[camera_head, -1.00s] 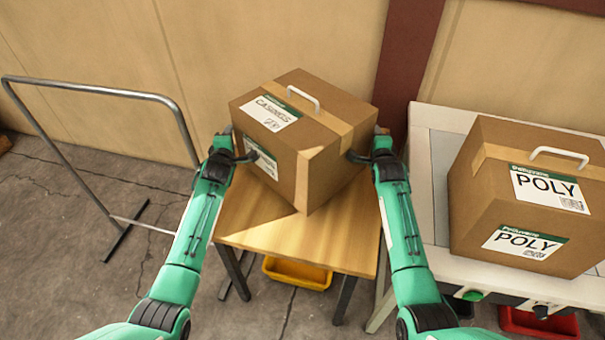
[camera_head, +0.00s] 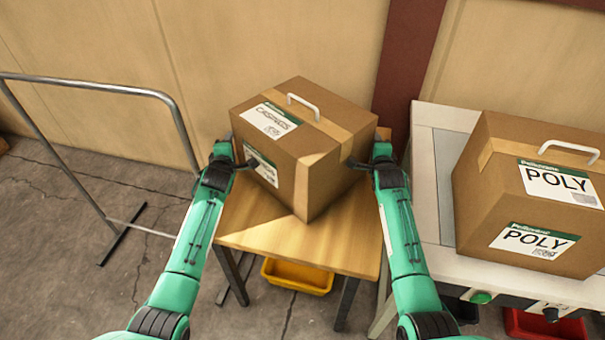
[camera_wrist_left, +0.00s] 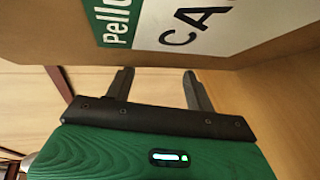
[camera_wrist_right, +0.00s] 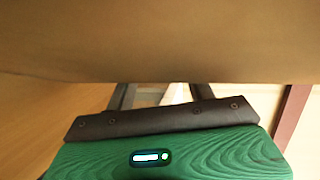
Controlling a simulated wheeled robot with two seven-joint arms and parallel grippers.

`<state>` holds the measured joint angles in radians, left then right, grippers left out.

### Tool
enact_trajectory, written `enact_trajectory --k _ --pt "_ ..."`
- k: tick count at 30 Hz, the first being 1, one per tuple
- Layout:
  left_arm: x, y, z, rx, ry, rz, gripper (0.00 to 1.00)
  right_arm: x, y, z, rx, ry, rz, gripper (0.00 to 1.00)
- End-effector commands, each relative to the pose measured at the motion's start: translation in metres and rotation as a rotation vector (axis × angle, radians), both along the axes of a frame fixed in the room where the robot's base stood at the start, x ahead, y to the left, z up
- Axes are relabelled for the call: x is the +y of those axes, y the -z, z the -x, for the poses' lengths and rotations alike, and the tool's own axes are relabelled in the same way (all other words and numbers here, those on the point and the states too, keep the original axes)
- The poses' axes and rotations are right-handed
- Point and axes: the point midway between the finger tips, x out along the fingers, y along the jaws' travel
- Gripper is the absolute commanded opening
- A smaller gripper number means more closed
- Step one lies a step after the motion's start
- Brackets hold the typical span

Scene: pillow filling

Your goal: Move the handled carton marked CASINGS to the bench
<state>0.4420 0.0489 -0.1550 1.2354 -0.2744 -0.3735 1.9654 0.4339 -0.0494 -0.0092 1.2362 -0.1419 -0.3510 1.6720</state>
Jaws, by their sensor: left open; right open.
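The brown carton marked CASINGS (camera_head: 325,155) has a white handle (camera_head: 303,105) on top and sits turned at an angle on the wooden bench (camera_head: 270,240). Its labelled side also shows close up in the left wrist view (camera_wrist_left: 190,25). My left gripper (camera_head: 245,163) is open at the carton's left side. My right gripper (camera_head: 350,162) is open at its right side, where the carton wall (camera_wrist_right: 160,40) fills the top of the right wrist view. The right fingertips are partly hidden by the carton. I cannot tell whether either gripper touches it.
A carton marked POLY (camera_head: 500,190) stands on a pale table (camera_head: 430,220) at the right. A metal frame (camera_head: 90,85) stands on the floor at the left. A yellow bin (camera_head: 298,276) is under the wooden bench, and a red bin (camera_head: 530,324) is at the lower right.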

Motion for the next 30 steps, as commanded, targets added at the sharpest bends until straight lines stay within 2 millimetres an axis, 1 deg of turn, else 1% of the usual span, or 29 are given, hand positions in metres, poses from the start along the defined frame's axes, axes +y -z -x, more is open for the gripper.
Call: enact_trajectory --k 1,5,13,15,16,17,24,25,27,28,30 --pt "-0.016 -0.005 0.0 -0.01 0.022 0.01 0.55 0.015 0.0 0.001 0.002 -0.018 -0.005 0.55" --pt "-0.014 -0.005 0.0 -0.01 0.022 0.009 0.55 0.012 0.0 0.001 0.002 -0.019 -0.004 0.55" --pt "-0.002 -0.006 0.0 -0.01 0.022 0.008 0.55 0.001 -0.001 0.001 0.001 -0.018 -0.004 0.55" --pt "0.001 -0.005 0.0 -0.008 0.02 0.007 0.71 -0.003 -0.001 0.001 0.002 -0.017 -0.002 0.55" --pt "0.002 -0.005 0.0 -0.007 0.019 0.007 0.77 -0.004 -0.001 0.001 0.002 -0.016 -0.002 0.55" --pt "0.004 -0.004 0.0 -0.006 0.018 0.006 0.79 -0.005 -0.001 0.001 0.002 -0.016 -0.003 0.55" --pt "0.007 -0.002 0.001 -0.001 0.014 0.003 0.79 -0.008 -0.001 0.001 0.002 -0.013 -0.003 0.55" --pt "0.007 -0.002 0.001 -0.001 0.014 0.003 0.79 -0.008 -0.001 0.001 0.002 -0.013 -0.003 0.58" --pt "0.008 -0.002 0.001 0.0 0.013 0.003 0.79 -0.009 -0.001 0.001 0.002 -0.012 -0.003 0.72" --pt "0.008 -0.002 0.001 0.0 0.013 0.003 0.79 -0.009 -0.001 0.001 0.002 -0.012 -0.003 0.76" --pt "0.008 -0.001 0.001 0.0 0.012 0.002 0.79 -0.009 -0.001 0.001 0.002 -0.011 -0.003 0.76"
